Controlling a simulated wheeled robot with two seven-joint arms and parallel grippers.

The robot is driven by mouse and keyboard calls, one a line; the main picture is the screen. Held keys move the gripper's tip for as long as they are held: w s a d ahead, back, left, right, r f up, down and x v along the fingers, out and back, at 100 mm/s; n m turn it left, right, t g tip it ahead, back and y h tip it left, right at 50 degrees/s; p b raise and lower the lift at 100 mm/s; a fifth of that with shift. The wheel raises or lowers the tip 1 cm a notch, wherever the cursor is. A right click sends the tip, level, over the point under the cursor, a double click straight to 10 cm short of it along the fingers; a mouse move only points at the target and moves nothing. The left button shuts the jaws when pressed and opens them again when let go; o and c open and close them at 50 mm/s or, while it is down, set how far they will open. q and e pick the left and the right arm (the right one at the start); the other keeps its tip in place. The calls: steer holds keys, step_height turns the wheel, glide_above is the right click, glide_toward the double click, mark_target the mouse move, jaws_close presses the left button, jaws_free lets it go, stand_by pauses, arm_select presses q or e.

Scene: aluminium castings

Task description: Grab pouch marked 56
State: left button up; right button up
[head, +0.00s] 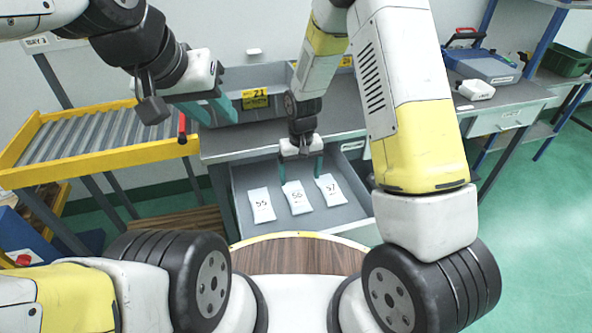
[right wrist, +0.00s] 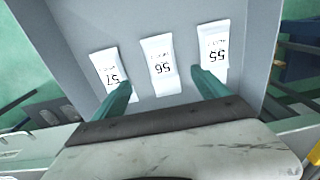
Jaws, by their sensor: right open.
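The pouch marked 56 (head: 298,199) is white and lies in the open grey drawer (head: 239,182), between the pouch marked 55 (head: 262,206) and the pouch marked 57 (head: 330,190). My right gripper (head: 302,178) is open and empty above the drawer, its teal fingers pointing down near the far end of pouch 56. In the right wrist view, pouch 56 (right wrist: 161,62) shows between the spread fingers of the right gripper (right wrist: 161,80), with pouch 57 (right wrist: 109,70) at left and pouch 55 (right wrist: 215,45) at right. My left gripper (head: 212,112) is raised at left, its teal fingers apart and empty.
A grey bin labelled 21 (head: 285,75) stands on the bench behind the drawer. A yellow-framed roller conveyor (head: 95,150) is at left. A second bench with a blue-grey case (head: 485,67) stands at right. The drawer walls surround the pouches.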

mark_target(298, 198)
steer(key=f, duration=1)
steer(key=shift+w+a+f, duration=0.1)
steer(key=shift+w+a, duration=0.05)
steer(key=shift+a, duration=0.15)
steer(key=c, duration=1.5)
